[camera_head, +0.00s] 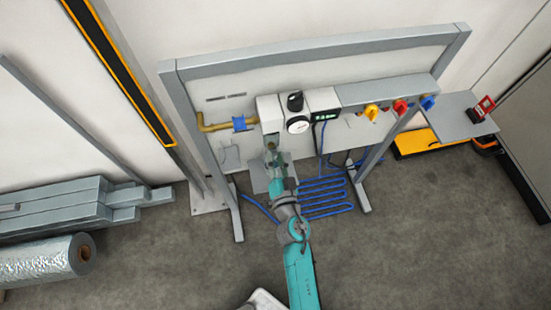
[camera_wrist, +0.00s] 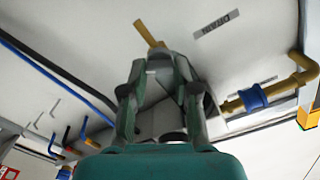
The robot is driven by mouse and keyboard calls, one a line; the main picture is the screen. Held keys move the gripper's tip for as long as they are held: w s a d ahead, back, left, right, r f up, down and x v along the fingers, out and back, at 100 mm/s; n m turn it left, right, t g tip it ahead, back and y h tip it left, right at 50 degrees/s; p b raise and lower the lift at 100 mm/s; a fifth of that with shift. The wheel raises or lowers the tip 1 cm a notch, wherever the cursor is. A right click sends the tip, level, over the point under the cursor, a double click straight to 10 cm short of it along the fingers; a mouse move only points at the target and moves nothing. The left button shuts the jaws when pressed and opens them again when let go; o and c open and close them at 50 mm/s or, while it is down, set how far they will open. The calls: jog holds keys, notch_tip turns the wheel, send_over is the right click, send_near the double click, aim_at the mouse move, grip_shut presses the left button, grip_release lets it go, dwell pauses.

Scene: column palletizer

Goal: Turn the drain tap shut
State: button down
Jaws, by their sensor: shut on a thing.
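The drain tap shows in the wrist view as a yellow lever (camera_wrist: 148,33) sticking out just past my fingertips, near a label (camera_wrist: 216,24) that appears to read DRAIN. My gripper (camera_wrist: 160,62) is shut on this lever; the fingers hide its inner end and most of the tap body. The exact angle of the lever is hard to tell.
A yellow pipe (camera_head: 213,127) with a blue fitting (camera_head: 239,123) runs left of the unit. Yellow, red and blue knobs (camera_head: 400,106) sit on the rail to the right. A grey frame (camera_head: 170,90) surrounds the panel. Open floor lies in front.

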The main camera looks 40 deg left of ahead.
jog(key=shift+n, duration=3)
jog(key=c, duration=0.9)
grip_release()
jog(key=shift+o, duration=0.2)
jog(key=shift+s, duration=0.1)
jog(key=v, duration=1.2)
